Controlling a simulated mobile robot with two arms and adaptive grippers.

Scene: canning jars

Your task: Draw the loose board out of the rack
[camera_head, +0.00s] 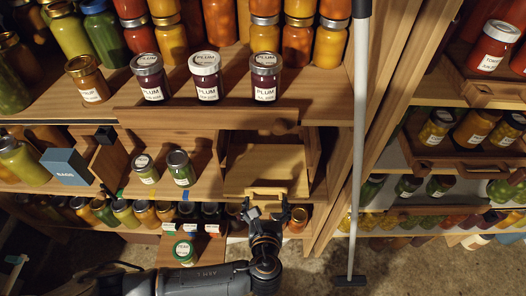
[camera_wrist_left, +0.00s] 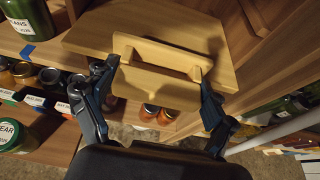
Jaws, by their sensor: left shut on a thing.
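The loose board (camera_head: 265,165) is a flat light-wood panel lying in a bay of the wooden rack, with a raised pale handle (camera_head: 262,192) on its front edge. In the left wrist view the board (camera_wrist_left: 205,32) fills the top and its handle (camera_wrist_left: 160,82) lies crosswise between my fingers. My left gripper (camera_head: 266,211) is at the front of the bay. In the left wrist view its two fingers (camera_wrist_left: 156,72) are wide apart, pressing on the handle's two ends. The board's far end is shaded. My right gripper is in neither view.
Two green jars (camera_head: 162,168) stand left of the board. Plum jars (camera_head: 206,78) line the shelf above; several jars fill the shelf below. A white pole (camera_head: 359,130) stands upright to the right. A blue box (camera_head: 68,167) sits at left. Bare floor shows in front.

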